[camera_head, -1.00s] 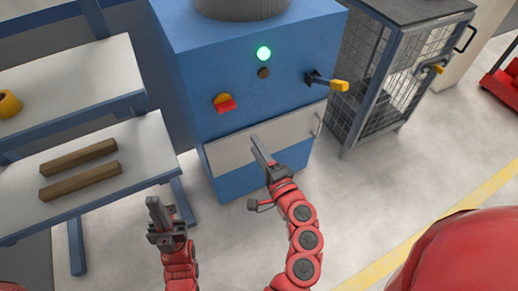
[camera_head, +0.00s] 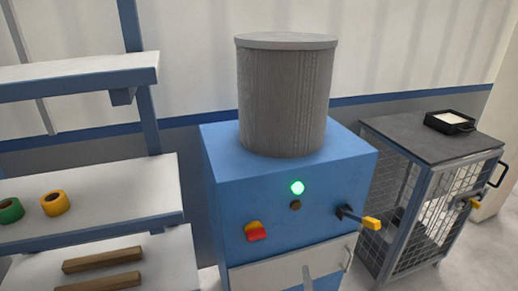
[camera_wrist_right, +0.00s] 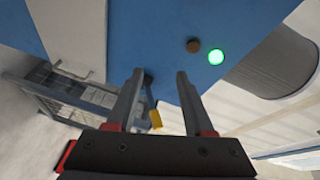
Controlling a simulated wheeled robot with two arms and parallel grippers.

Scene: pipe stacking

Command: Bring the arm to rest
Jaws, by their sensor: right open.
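The rest of the right arm is out of the head view. My left gripper is not in view.
The blue cabinet (camera_head: 226,215) carries a grey cylinder (camera_head: 283,100), a red-and-yellow switch (camera_head: 256,232) and a protruding yellow-tipped lever (camera_head: 371,223). A wire cage cart (camera_head: 437,215) stands at right. Shelves at left hold tape rolls (camera_head: 55,203) and two wooden bars (camera_head: 102,260).

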